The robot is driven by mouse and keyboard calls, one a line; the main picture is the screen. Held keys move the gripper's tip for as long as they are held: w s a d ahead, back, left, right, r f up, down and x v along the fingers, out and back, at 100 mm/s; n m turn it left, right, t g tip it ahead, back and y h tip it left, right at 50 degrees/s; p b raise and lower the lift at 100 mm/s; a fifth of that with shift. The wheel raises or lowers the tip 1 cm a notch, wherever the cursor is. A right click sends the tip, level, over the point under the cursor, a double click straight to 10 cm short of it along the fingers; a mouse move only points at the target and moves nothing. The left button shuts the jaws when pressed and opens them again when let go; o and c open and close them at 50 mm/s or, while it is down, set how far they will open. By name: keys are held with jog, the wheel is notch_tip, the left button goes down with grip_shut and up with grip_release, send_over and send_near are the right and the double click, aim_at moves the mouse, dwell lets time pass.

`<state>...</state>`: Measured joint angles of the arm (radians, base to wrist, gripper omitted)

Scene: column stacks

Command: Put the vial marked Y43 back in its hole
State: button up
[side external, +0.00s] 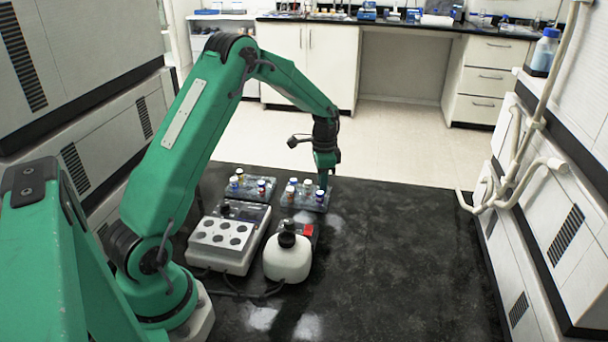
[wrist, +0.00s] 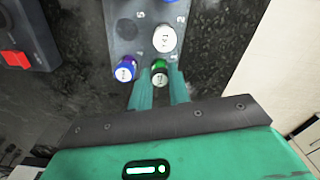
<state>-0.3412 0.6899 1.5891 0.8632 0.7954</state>
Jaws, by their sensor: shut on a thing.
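My gripper (wrist: 160,83) is shut on a vial with a green-rimmed, pale-topped cap (wrist: 160,72). The marking on the cap is too small to read for certain. The held vial is over the near end of a grey rack (wrist: 148,45); I cannot tell whether its lower end is in a hole. In the side view my gripper (side external: 323,183) is at the right part of this rack (side external: 303,204), and its fingers hide the vial. A blue-purple vial (wrist: 124,68) stands just left of the held one, and a white-capped vial (wrist: 164,39) stands beyond it.
A second rack (side external: 246,190) with several vials stands to the left. A white device with round wells (side external: 228,238) and a white bottle with a black cap (side external: 288,258) stand nearer. A red switch (wrist: 15,58) shows beside the rack. The black table (side external: 400,250) is clear on the right.

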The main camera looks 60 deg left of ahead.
jog(key=o, duration=1.2)
jog(key=shift+c, duration=0.2)
jog(key=shift+o, duration=0.3)
jog(key=shift+f, duration=0.1)
jog(key=shift+s, duration=0.1)
jog(key=shift+d, duration=0.1)
jog(key=shift+r, duration=3.05)
